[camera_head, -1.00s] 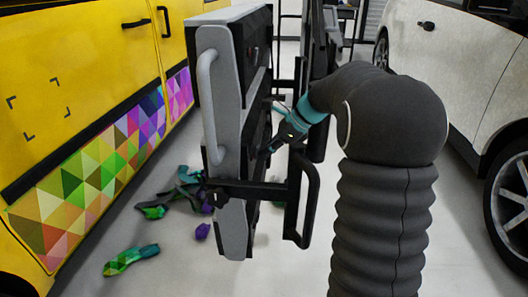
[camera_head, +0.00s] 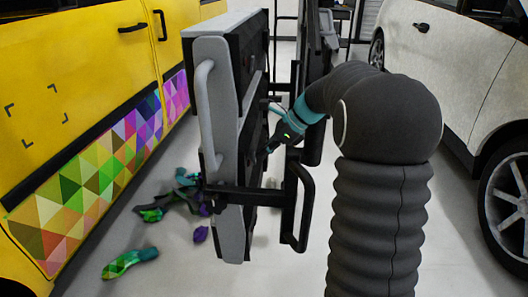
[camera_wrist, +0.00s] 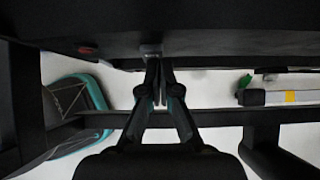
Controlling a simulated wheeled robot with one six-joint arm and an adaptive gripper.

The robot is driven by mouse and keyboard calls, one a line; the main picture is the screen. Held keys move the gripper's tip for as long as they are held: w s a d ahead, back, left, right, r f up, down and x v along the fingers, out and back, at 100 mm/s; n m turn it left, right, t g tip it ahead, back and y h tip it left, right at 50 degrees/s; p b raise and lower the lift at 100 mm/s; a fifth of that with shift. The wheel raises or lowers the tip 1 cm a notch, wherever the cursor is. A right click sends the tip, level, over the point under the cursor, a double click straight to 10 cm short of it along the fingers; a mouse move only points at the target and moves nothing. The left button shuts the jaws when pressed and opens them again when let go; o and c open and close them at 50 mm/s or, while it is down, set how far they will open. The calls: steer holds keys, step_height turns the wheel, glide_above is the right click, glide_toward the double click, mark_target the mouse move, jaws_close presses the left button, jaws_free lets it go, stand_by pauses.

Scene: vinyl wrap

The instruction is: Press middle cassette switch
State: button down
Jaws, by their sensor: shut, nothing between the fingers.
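The cassette unit (camera_head: 250,75) is a tall grey and black machine with a long handle, standing upright in the middle of the head view. In the wrist view its dark underside or side panel (camera_wrist: 220,42) spans the top. A small grey switch (camera_wrist: 151,50) sits on this panel's edge, right at my fingertips. A red switch (camera_wrist: 88,49) lies further left on the panel. My gripper (camera_wrist: 158,64) is shut and empty, its tips at or very near the grey switch; contact is not clear. In the head view my gripper (camera_head: 267,149) reaches the unit's right side.
Black frame bars (camera_head: 300,205) stand just below and beside my gripper. A yellow van (camera_head: 60,60) is on the left and a white car (camera_head: 455,70) on the right. Crumpled vinyl scraps (camera_head: 130,262) lie on the pale floor. Open floor shows between the vehicles.

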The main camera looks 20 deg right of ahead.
steer(key=d+f+p+v, duration=0.1)
steer(key=v, duration=1.2)
steer(key=shift+s+d+f, duration=0.2)
steer(key=shift+s+d, duration=0.05)
steer(key=shift+s, duration=0.05)
steer(key=shift+f, duration=0.1)
